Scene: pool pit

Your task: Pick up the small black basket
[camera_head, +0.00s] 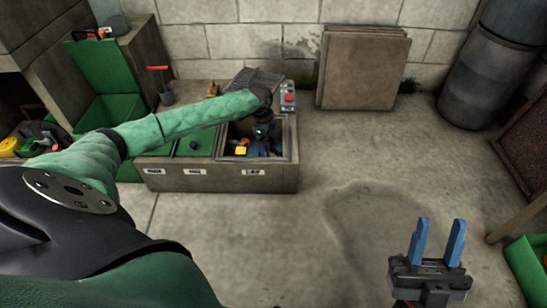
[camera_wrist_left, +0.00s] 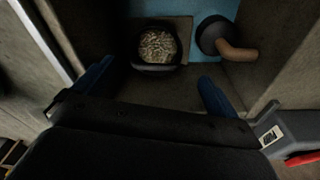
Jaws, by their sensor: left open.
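In the left wrist view, a small black basket (camera_wrist_left: 154,67) filled with pale pellets sits inside a compartment of the bench box. My left gripper (camera_wrist_left: 155,88) is open, its blue fingers spread on either side of the picture below the basket, and nothing is between them. In the head view my left gripper (camera_head: 264,143) reaches down into the open right compartment of the low grey box (camera_head: 222,180). I cannot make out the basket there; the gripper and compartment walls hide it. My right gripper (camera_head: 438,232) is open and empty above the floor at lower right.
A dark round thing with a brown handle (camera_wrist_left: 236,46) lies right of the basket, close to the compartment wall. A yellow item (camera_head: 240,150) is in the same box. A green lid (camera_head: 194,144) covers the neighbouring compartment. The floor at centre right is clear.

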